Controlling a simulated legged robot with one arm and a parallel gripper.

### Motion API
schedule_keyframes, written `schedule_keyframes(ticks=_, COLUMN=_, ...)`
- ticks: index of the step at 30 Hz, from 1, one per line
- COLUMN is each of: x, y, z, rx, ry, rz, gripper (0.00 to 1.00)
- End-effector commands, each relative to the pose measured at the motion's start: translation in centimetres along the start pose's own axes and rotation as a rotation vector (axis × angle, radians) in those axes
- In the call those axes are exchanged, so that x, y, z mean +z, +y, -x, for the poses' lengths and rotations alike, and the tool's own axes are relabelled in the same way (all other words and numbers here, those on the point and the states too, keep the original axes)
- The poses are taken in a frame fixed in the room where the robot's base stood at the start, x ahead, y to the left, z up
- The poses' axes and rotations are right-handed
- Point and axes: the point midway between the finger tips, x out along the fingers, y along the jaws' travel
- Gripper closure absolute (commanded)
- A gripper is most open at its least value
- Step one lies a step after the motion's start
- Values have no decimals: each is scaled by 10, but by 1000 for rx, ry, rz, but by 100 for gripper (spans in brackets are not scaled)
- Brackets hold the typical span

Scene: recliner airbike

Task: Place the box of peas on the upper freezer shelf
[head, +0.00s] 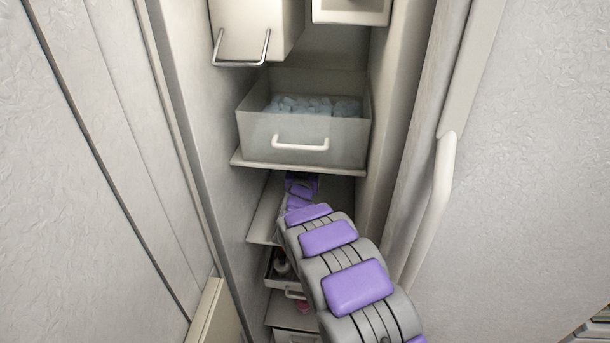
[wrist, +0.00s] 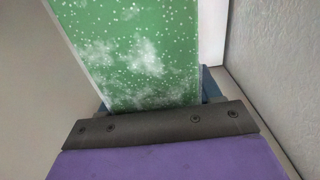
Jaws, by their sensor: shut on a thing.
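The box of peas (wrist: 135,50) is green with white specks and fills the upper middle of the wrist view, slightly tilted there. My gripper (wrist: 163,124) is shut on it; its dark jaw edge crosses the box's near end. In the head view my arm reaches into the open freezer, and its far end (head: 301,185) is under the shelf that bears the ice bin. The box is hidden in the head view. That shelf (head: 245,163) is above my arm's end, and a lower shelf (head: 263,222) is beside and below it. Contact between box and shelf cannot be told.
A translucent bin (head: 300,145) of ice stands on the shelf above my arm. A wire-handled bin (head: 250,28) hangs higher up. A drawer (head: 283,268) lies lower down. Freezer walls are close on both sides, and a door handle (head: 432,205) stands at right.

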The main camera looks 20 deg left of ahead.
Motion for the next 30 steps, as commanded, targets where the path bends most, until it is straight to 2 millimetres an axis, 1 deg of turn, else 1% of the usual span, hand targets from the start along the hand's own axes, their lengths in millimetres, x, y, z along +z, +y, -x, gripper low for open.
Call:
schedule_keyframes(ticks=7, x=32, y=-4, z=0, rx=-1, ry=-1, rz=3, gripper=82)
schedule_keyframes(ticks=9, x=35, y=-3, z=0, rx=-1, ry=0, rz=1, gripper=82)
schedule_keyframes(ticks=14, x=33, y=0, z=0, rx=-1, ry=0, rz=-1, gripper=82)
schedule_keyframes(ticks=15, x=33, y=0, z=0, rx=0, ry=-1, rz=-1, gripper=34)
schedule_keyframes(ticks=22, x=34, y=0, z=0, rx=0, ry=-1, rz=-1, gripper=12)
schedule_keyframes(ticks=30, x=35, y=-3, z=1, rx=-1, ry=-2, rz=1, gripper=12)
